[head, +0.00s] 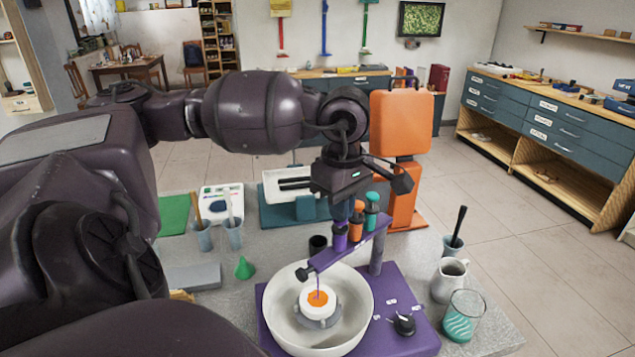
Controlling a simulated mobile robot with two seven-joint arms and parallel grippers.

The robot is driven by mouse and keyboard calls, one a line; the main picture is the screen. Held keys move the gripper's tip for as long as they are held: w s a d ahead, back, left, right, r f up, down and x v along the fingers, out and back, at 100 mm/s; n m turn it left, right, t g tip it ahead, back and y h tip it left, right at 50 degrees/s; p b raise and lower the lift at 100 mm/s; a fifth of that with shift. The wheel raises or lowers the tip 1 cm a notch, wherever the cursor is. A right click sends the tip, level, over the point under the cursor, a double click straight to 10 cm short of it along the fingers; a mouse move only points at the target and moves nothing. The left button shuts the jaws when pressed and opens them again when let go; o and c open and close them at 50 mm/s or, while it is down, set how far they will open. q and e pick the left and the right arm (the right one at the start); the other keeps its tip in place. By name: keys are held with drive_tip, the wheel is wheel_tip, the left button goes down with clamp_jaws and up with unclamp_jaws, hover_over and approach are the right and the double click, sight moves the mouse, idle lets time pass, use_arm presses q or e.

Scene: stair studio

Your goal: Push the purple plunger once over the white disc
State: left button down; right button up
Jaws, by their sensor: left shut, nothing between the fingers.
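The purple plunger (340,238) stands on a purple dispenser arm (352,246), beside an orange plunger (356,227) and a teal plunger (372,212). My left gripper (342,212) is shut and empty, pointing down right above the purple plunger; I cannot tell whether the tips touch it. The white disc (306,302) sits inside a large white bowl (358,318) below the arm's front end. An orange patch (318,299) lies on the disc's top, and a thin purple streak shows between the arm's end and the patch. My right gripper is out of view.
The bowl stands on a purple base (410,289) with a black knob (404,324). A pitcher (447,282), a teal-patterned glass (462,318) and a cup with a black handle (453,246) stand to the right. A green funnel (244,268) stands left. An orange stand (402,125) rises behind.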

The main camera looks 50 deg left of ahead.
use_arm(q)
drive_tip(key=shift+f, duration=0.25)
drive_tip(key=shift+r, duration=0.25)
drive_tip(key=shift+r+p, duration=0.35)
drive_tip(key=shift+r, duration=1.3)
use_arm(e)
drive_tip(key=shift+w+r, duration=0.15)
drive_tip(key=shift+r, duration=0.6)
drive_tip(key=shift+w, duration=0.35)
